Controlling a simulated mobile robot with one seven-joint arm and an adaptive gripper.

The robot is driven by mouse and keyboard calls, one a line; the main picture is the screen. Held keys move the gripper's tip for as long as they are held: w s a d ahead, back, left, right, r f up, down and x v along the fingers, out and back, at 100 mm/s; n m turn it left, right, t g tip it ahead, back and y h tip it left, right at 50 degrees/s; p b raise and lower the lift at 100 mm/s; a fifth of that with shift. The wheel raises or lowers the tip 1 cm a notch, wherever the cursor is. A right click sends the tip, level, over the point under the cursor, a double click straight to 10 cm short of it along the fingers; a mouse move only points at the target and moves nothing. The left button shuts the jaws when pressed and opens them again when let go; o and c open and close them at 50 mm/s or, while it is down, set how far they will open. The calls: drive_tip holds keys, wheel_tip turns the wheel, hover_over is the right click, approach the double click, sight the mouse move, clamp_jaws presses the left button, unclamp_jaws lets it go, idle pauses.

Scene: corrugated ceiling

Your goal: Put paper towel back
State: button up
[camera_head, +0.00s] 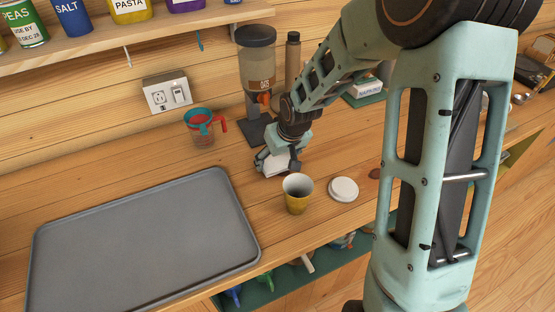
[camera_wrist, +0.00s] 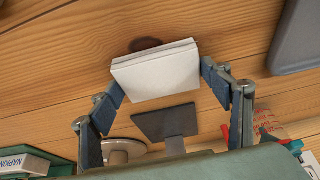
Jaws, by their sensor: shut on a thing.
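A white block-like stack of paper towels (camera_wrist: 157,74) sits between the two fingers of my gripper (camera_wrist: 162,82) in the wrist view, with a finger against each side. In the head view my gripper (camera_head: 275,165) points down close above the wooden counter, with part of the white stack (camera_head: 276,169) showing under it. I cannot tell whether the stack touches the counter. A green-based napkin holder (camera_head: 364,95) with a white label stands behind my arm to the right. Its label also shows in the wrist view (camera_wrist: 25,163), reading "NAPKIN".
A measuring cup (camera_head: 203,128) stands left, and a grey tray (camera_head: 140,245) covers the front-left counter.

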drive_tip(key=shift+f, duration=0.15)
drive_tip(key=o, duration=1.5)
drive_tip(key=shift+c, duration=0.2)
drive_tip(key=shift+r, duration=0.5)
drive_tip(key=p+v, duration=0.1)
drive_tip(key=v, duration=1)
drive_tip(key=shift+s+r+p, duration=0.2)
drive_tip(key=shift+s+p, duration=0.05)
drive_tip(key=shift+p, duration=0.05)
